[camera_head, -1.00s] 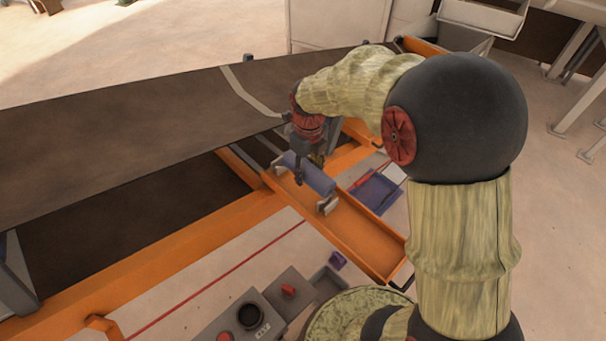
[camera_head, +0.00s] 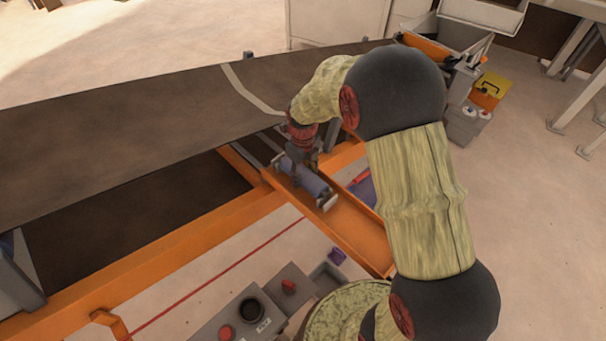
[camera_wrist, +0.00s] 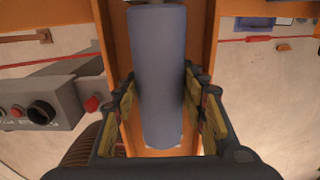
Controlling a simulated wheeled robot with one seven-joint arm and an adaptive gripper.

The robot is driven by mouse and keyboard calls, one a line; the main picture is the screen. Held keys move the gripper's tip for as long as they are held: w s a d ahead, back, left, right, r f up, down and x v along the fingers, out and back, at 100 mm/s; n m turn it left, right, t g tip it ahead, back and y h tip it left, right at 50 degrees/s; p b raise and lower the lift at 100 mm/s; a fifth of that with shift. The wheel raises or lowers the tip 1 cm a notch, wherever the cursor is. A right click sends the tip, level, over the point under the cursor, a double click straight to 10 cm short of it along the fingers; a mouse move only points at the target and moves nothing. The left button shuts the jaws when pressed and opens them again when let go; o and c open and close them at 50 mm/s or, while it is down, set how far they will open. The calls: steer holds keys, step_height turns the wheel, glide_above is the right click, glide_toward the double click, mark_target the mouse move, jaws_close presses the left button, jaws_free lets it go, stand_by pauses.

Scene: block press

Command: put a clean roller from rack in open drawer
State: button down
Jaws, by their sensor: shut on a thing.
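A plain blue-grey roller (camera_head: 313,185) lies lengthwise along the orange channel in the head view. It has no clear dirt on it. Pale end brackets (camera_head: 327,202) stand by its near end. My gripper (camera_head: 301,172) reaches down from above and is shut on the roller's middle. In the wrist view the roller (camera_wrist: 160,75) runs between the two finger pads, above the orange channel (camera_wrist: 118,45). Whether the roller rests in the brackets or hangs just over them I cannot tell. I cannot make out which part is the drawer.
A wide dark belt (camera_head: 120,140) lies left of my gripper, with an orange frame beam (camera_head: 190,240) along it. A control box (camera_head: 250,315) with buttons stands at the bottom. A grey open bin (camera_head: 460,45) and a yellow-and-orange box (camera_head: 490,90) stand at the upper right.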

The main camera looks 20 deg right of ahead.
steer(key=shift+f, duration=0.1)
steer(key=shift+f+b, duration=0.3)
steer(key=shift+b, duration=0.05)
steer(key=shift+f, duration=0.2)
steer(key=shift+w, duration=0.1)
steer(key=c, duration=1.1)
jaws_free()
steer(key=shift+o, duration=0.2)
steer(key=shift+r, duration=0.1)
